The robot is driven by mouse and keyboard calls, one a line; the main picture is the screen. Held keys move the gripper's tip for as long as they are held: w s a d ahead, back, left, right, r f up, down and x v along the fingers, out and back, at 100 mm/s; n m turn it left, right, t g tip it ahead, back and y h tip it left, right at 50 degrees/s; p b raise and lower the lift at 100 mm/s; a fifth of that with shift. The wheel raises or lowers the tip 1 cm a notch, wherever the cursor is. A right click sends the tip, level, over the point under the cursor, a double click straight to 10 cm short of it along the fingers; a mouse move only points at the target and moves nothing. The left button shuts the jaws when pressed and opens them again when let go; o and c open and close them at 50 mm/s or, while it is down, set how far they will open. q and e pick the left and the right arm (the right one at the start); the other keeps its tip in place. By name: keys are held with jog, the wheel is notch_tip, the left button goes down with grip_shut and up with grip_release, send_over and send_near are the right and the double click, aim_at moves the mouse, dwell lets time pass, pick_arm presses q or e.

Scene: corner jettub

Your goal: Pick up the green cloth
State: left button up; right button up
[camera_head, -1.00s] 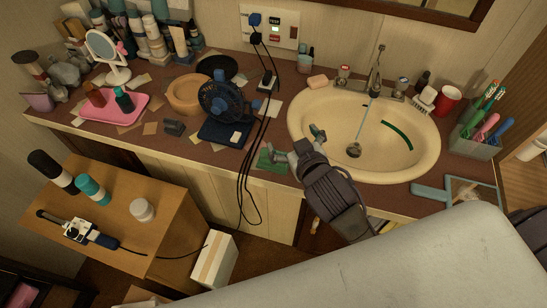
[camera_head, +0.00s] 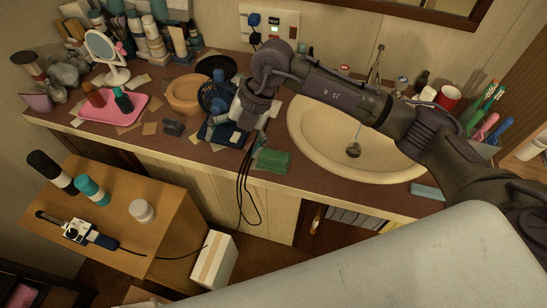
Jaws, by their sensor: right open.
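The green cloth (camera_head: 272,161) lies folded and flat near the front edge of the brown counter, left of the sink. My right gripper (camera_head: 249,141) is open and empty. It points down just left of and behind the cloth, in front of the blue fan. I cannot tell its exact height or whether a fingertip touches the cloth. My right arm comes in from the right across the sink and hides part of the basin. My left gripper is out of view.
A blue fan (camera_head: 213,99) stands close left of my gripper, partly hidden. Black cords (camera_head: 243,185) hang over the counter edge beside the cloth. The cream sink (camera_head: 303,139) lies to the right. Loose paper scraps and a pink tray (camera_head: 137,102) are farther left.

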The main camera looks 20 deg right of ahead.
aim_at(274, 150)
jog(key=w+d+m+h, duration=0.1)
jog(key=w+d+h, duration=0.15)
jog(key=d, duration=0.35)
jog(key=w+d+m+h, duration=0.1)
jog(key=d+h, duration=0.2)
jog(key=d, duration=0.2)
jog(key=shift+t, duration=0.3)
notch_tip(274, 150, down, 8)
jog(key=shift+w+d+r+p, duration=0.1)
jog(key=shift+r+p, duration=0.15)
jog(key=shift+p, duration=0.55)
jog(key=f+p, duration=0.1)
jog(key=f, duration=0.1)
jog(key=f+p, duration=0.1)
jog(key=f, duration=0.1)
jog(key=shift+a+f, duration=0.2)
jog(key=shift+f, duration=0.55)
jog(key=shift+c, duration=0.3)
jog(key=c, duration=1)
